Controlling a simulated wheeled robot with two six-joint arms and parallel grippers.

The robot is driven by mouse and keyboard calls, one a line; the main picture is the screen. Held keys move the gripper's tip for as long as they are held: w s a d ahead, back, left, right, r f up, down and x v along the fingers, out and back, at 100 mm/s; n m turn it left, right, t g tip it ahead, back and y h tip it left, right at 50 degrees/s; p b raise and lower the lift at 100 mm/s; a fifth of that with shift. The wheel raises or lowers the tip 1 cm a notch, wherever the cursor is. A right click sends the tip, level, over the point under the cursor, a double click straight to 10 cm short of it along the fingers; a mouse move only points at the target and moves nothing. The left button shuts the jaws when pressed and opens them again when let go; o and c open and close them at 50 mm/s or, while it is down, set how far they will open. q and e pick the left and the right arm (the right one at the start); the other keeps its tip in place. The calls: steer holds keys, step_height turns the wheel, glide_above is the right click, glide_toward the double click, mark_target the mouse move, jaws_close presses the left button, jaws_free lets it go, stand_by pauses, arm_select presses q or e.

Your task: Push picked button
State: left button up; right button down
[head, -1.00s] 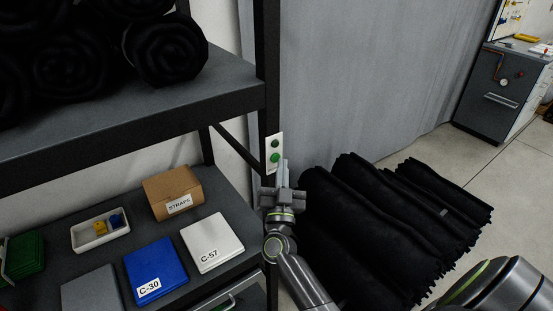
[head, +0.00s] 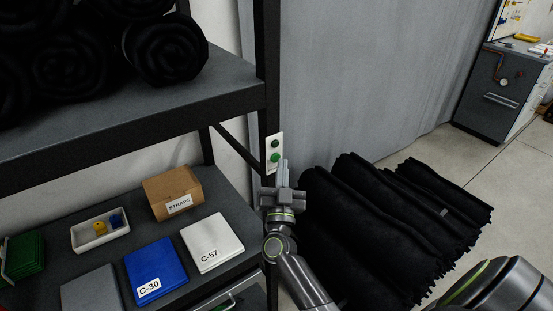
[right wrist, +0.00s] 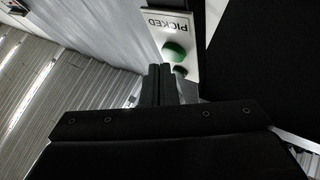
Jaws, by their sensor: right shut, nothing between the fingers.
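A narrow white button plate (head: 270,165) is fixed on the black shelf post. It has a dark green upper button (head: 276,143) and a brighter green lower button (head: 275,157). In the right wrist view the plate is upside down, with the word PICKED (right wrist: 170,24) beside the bright green button (right wrist: 174,52). A darker button (right wrist: 180,71) is partly hidden by the fingers. My right gripper (head: 281,163) is shut and empty, its tips just below and right of the lower button. I cannot tell whether they touch the plate. My left gripper is out of view.
The shelf holds a STRAPS box (head: 172,191), a white C-57 case (head: 212,242), a blue C-30 case (head: 156,270) and a small white tray (head: 88,243). Black folded material (head: 390,225) lies right of my forearm. A grey curtain (head: 370,80) hangs behind.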

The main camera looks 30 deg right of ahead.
steer(key=shift+w, duration=0.1)
stand_by(0.5)
steer(key=shift+w, duration=0.35)
steer(key=shift+s+p, duration=0.45)
steer(key=shift+p, duration=0.1)
steer(key=s+p, duration=0.2)
steer(key=s, duration=0.4)
steer(key=shift+d, duration=0.25)
stand_by(0.5)
